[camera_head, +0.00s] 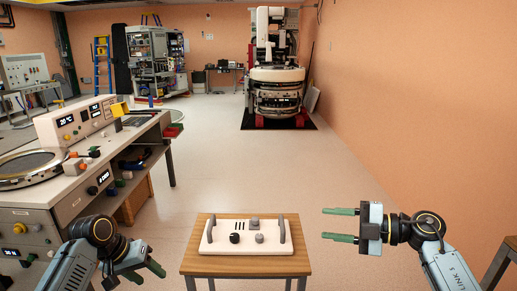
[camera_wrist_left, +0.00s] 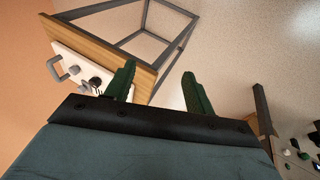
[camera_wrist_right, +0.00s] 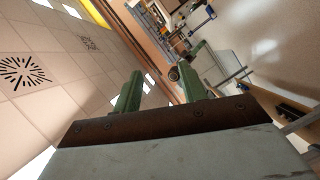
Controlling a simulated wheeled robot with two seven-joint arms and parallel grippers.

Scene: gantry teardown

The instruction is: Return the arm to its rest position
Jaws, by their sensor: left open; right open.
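My left gripper (camera_head: 147,271) is low at the left of the small table in the head view, with green fingers apart and nothing between them. In the left wrist view its fingers (camera_wrist_left: 158,92) show open, with the table edge behind them. My right gripper (camera_head: 341,224) is to the right of the table, fingers pointing left, open and empty. In the right wrist view its open fingers (camera_wrist_right: 162,92) have ceiling and room behind them. A white panel (camera_head: 222,246) with two grey handles and dark knobs lies on the table. Neither gripper touches it.
The small wooden table (camera_head: 200,265) stands at the front centre. A workbench with instruments (camera_head: 45,195) is close on the left. A tall white machine (camera_head: 276,90) stands on a dark mat at the back. The floor (camera_head: 260,165) between is clear. An orange wall (camera_head: 400,100) runs along the right.

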